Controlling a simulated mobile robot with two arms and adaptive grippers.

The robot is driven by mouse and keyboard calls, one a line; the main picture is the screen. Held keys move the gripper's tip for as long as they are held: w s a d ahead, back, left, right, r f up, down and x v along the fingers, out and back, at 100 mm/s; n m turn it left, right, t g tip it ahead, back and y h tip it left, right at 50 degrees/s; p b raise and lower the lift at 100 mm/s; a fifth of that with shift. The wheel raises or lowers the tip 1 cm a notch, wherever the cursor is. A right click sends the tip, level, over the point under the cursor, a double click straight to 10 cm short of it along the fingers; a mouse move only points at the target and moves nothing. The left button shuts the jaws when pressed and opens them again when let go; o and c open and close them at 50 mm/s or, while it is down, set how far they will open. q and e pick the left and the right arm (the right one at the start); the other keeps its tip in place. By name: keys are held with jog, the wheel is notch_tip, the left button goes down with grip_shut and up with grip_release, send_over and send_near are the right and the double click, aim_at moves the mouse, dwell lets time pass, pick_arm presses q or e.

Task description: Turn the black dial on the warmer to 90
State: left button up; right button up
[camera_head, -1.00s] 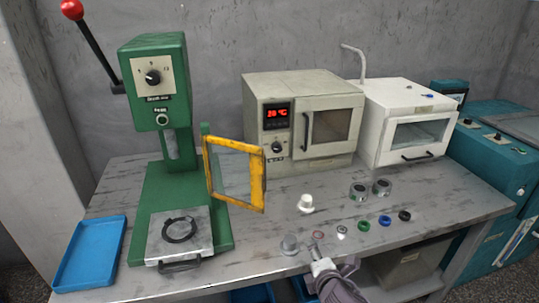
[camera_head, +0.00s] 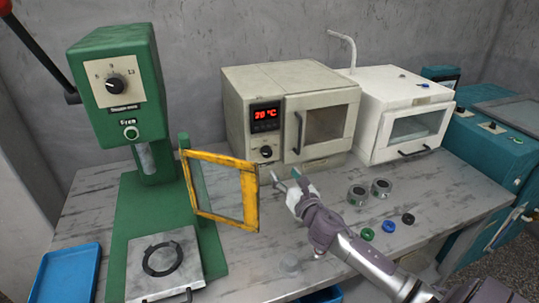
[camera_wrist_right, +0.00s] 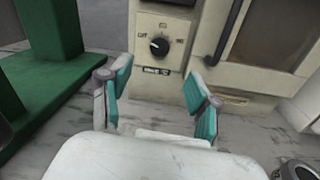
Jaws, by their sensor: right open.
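The warmer is the beige oven-like box (camera_head: 252,100) with a red "20 °C"-like display (camera_head: 266,114), its digits hard to read exactly. Its black dial (camera_head: 266,152) sits below the display; in the right wrist view the dial (camera_wrist_right: 159,46) shows ahead, centred between my fingers, with a light pointer mark and small labels around it. My right gripper (camera_head: 286,178) is in front of the warmer, lower than the dial and apart from it. In the right wrist view its teal-padded fingers (camera_wrist_right: 160,103) are spread open and empty. My left gripper is not in view.
A green press (camera_head: 120,90) with a yellow-framed guard (camera_head: 256,200) stands left of my right gripper. A white oven (camera_head: 365,110) stands right of the warmer. Metal cylinders (camera_head: 357,195) and coloured rings (camera_head: 388,227) lie on the table's right. A blue tray (camera_head: 65,275) is front left.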

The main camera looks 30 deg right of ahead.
aim_at(268, 154)
jog(key=w, duration=0.3)
jog(key=w+d, duration=0.1)
jog(key=w, duration=0.3)
jog(key=w+d, duration=0.1)
jog(key=w, duration=0.2)
jog(key=shift+w+f, duration=0.1)
jog(key=shift+w, duration=0.05)
jog(key=shift+w+f, duration=0.1)
jog(key=shift+w, duration=0.2)
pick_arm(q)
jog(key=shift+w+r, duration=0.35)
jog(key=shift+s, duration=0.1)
pick_arm(e)
jog(key=shift+c, duration=0.3)
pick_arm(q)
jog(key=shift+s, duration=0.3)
pick_arm(e)
jog(key=c, duration=1.1)
